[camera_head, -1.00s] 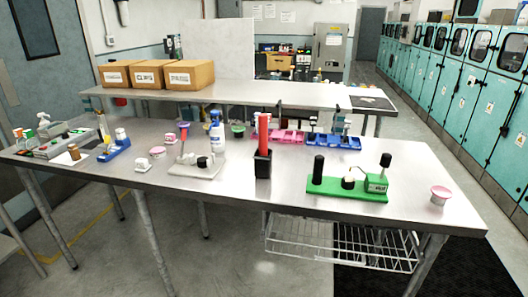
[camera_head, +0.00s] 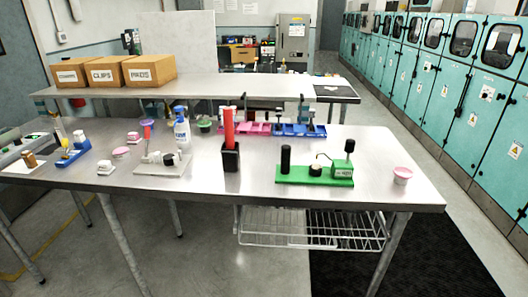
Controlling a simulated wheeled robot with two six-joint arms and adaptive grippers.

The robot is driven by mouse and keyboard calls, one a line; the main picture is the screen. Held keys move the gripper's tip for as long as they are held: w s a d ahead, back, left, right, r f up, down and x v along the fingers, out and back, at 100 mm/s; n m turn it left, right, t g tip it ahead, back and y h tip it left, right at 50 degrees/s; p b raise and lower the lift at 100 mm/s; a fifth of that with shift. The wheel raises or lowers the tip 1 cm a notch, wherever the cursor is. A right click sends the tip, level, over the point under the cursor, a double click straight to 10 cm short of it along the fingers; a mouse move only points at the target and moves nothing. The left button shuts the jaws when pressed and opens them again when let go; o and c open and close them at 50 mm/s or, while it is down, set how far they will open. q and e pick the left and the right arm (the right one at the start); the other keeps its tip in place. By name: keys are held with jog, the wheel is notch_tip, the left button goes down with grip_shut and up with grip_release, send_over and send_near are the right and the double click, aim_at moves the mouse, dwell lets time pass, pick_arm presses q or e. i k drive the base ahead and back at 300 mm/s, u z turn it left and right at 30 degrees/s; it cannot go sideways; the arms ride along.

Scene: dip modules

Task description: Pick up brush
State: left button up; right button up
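I cannot clearly single out the brush. Thin upright sticks show at a grey-white stand (camera_head: 163,163) left of the table's middle; one has a red top and a pale shaft (camera_head: 148,135), and I cannot tell whether it is a brush. A black holder (camera_head: 231,157) near the middle holds tall red sticks (camera_head: 229,126). Another upright yellowish piece (camera_head: 60,130) stands near the blue stand (camera_head: 73,153) at the left. Neither of my grippers is in view.
The steel table (camera_head: 330,200) has a green board (camera_head: 315,175) and a pink-lidded cup (camera_head: 402,175) at the right. A spray bottle (camera_head: 182,128), pink trays (camera_head: 257,128) and blue trays (camera_head: 299,130) stand behind. Cardboard boxes (camera_head: 149,70) sit on the back table. Teal cabinets (camera_head: 470,110) line the right.

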aim_at(228, 111)
jog(key=u, duration=0.05)
jog(key=k, duration=0.5)
jog(key=z, duration=0.8)
jog(key=i, duration=1.8)
jog(key=u, duration=0.7)
